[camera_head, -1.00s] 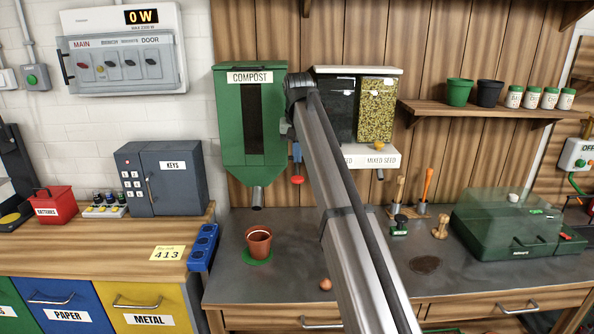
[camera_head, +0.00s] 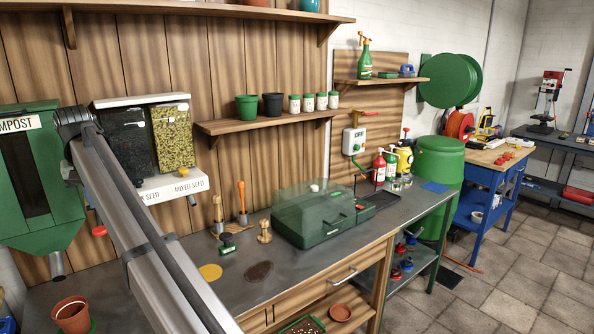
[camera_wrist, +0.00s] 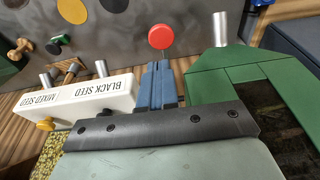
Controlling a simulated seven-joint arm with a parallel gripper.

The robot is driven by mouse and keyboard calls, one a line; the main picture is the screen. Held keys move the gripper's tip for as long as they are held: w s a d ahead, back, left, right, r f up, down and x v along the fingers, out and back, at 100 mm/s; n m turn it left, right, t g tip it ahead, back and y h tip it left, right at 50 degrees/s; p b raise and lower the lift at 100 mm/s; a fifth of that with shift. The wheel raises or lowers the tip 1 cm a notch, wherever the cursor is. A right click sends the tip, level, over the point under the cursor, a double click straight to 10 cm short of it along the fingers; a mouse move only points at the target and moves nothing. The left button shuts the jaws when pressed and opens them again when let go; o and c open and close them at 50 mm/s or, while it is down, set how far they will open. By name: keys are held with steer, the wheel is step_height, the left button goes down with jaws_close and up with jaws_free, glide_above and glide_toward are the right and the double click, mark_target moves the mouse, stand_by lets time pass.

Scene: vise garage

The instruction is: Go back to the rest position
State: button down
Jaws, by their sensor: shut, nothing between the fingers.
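My gripper (camera_wrist: 159,66) shows in the wrist view as two blue fingers lying side by side, shut and empty. A round red knob (camera_wrist: 160,37) is just beyond the fingertips; the picture does not settle whether they touch. In the head view the knob (camera_head: 98,230) hangs between the green compost dispenser (camera_head: 45,215) and the seed dispenser (camera_head: 172,187). My arm reaches up from the bottom of the head view, and its end hides part of the wall there. The fingers are barely visible in that view.
The bench (camera_head: 245,292) carries a terracotta pot (camera_head: 72,314) below the compost spout, hand tools, and a green clear-lidded box (camera_head: 312,218). A shelf (camera_head: 265,121) with pots and jars is right of the dispensers. Open floor (camera_head: 520,275) lies at right.

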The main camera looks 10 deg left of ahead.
steer(key=s+d+f+m+g+h, duration=0.15)
steer(key=s+d+f+m, duration=0.25)
steer(key=d+f, duration=2.45)
steer(key=s+d+f+m+g, duration=0.25)
steer(key=s+d+f, duration=0.25)
steer(key=d+f, duration=2.35)
steer(key=s+d+f+m+g, duration=0.2)
steer(key=s+d+f, duration=0.85)
steer(key=f, duration=0.35)
steer(key=s+d+f+g, duration=0.1)
steer(key=s+d+f, duration=0.2)
steer(key=s, duration=0.4)
steer(key=s+d+f+g, duration=0.1)
steer(key=s+d+f, duration=0.2)
steer(key=s+d, duration=0.3)
steer(key=shift+s+f, duration=0.3)
steer(key=shift+s, duration=0.45)
